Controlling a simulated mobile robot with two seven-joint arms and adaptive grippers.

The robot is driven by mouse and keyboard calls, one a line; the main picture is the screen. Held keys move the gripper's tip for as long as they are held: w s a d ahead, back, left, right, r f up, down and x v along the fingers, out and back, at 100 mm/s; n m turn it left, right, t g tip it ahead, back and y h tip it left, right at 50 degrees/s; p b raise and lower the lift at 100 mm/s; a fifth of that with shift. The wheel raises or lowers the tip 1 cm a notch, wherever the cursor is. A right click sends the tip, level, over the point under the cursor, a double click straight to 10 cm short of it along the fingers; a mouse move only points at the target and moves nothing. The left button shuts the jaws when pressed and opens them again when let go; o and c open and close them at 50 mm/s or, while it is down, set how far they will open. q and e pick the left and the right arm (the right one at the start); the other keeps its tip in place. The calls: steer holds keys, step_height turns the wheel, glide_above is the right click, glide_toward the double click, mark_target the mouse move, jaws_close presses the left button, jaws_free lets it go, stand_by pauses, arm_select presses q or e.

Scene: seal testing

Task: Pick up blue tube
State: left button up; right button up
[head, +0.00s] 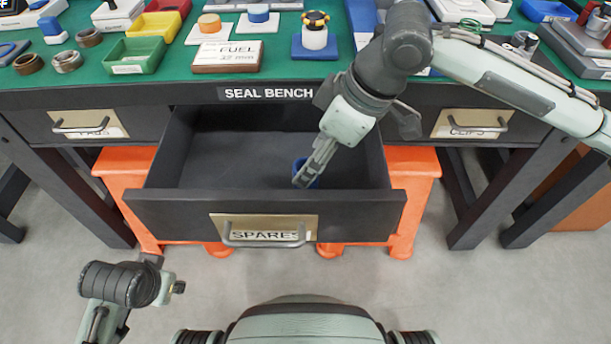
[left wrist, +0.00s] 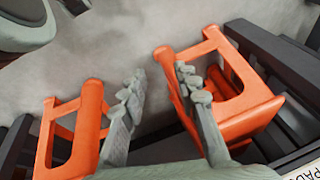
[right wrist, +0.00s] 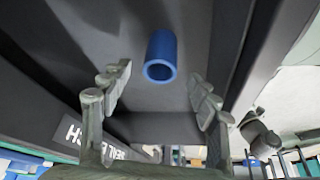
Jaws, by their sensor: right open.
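The drawer's front and side walls surround the tube, and the rest of its floor looks empty. The green bench top (head: 180,65) above holds trays, rings and labelled blocks. An orange stool (head: 412,165) stands under the bench. The grey floor in front is clear.

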mark_target(297, 165)
steer(key=x, duration=0.4)
steer(key=shift+f, duration=0.1)
arm_select(q)
steer(key=shift+s+a+r, duration=0.1)
steer(key=shift+s+r, duration=0.2)
steer(key=shift+r, duration=0.45)
arm_select(e)
steer(key=c, duration=1.3)
